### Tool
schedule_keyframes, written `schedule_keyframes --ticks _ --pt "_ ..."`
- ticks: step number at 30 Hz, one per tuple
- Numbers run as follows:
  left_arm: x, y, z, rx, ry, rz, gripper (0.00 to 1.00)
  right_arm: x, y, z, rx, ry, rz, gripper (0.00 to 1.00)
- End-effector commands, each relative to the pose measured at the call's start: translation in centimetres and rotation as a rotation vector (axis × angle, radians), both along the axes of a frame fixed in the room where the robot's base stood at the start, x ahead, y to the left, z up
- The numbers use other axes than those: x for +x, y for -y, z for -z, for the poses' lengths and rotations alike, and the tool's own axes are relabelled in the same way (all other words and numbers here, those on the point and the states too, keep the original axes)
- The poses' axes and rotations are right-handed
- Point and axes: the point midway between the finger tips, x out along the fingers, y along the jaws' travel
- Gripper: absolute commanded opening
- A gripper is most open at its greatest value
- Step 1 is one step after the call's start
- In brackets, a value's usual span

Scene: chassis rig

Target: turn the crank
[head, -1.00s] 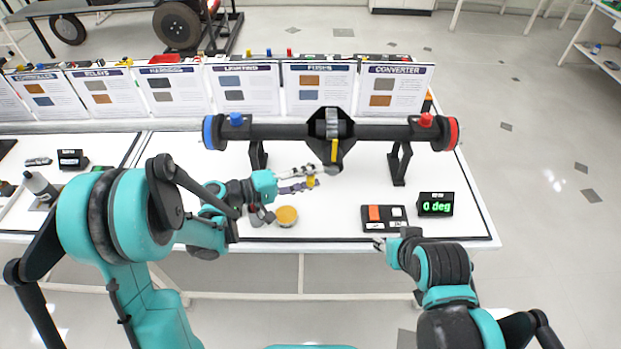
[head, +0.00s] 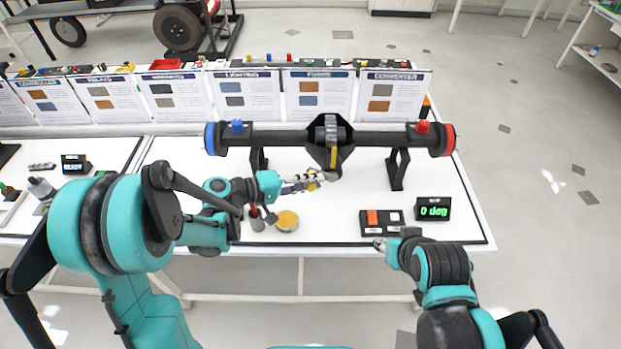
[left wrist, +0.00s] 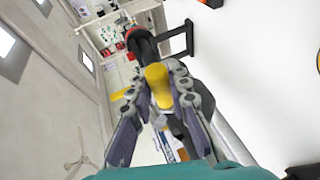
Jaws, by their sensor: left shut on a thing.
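The crank (head: 332,155) hangs at the middle of a black axle bar; its dark arm carries a yellow stripe and points down. My left gripper (head: 312,181) is at the crank's lower end. In the left wrist view its two fingers (left wrist: 160,88) close from both sides on a rounded yellow grip (left wrist: 157,76), with dark crank parts behind it. In the head view the fingers partly hide the grip. My right gripper (head: 379,244) is low at the table's front edge, beside a switch box; its fingers are too small to judge.
The axle (head: 385,135) stands on black supports, with a blue left end and red right end. A display (head: 433,208) reads 0 deg. A switch box (head: 383,222) and an orange-topped round tin (head: 287,220) lie in front. Upright information boards (head: 318,95) line the back.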

Motion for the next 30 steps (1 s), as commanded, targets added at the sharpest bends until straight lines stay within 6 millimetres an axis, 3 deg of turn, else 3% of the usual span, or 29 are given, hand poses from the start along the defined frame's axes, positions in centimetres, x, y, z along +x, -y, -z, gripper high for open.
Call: schedule_keyframes --ticks 3,15,30 --pt "-0.1 0.5 -1.5 0.092 0.0 0.002 0.0 0.0 0.0 -2.4 0.0 0.0 0.0 0.4" --pt "-0.1 2.3 -3.1 0.471 0.003 0.004 0.0 0.0 0.0 -7.9 0.0 0.0 0.0 0.4" --pt "0.0 4.8 -3.7 0.884 0.005 0.002 0.0 0.0 0.0 -11.0 0.0 0.0 0.0 0.4"
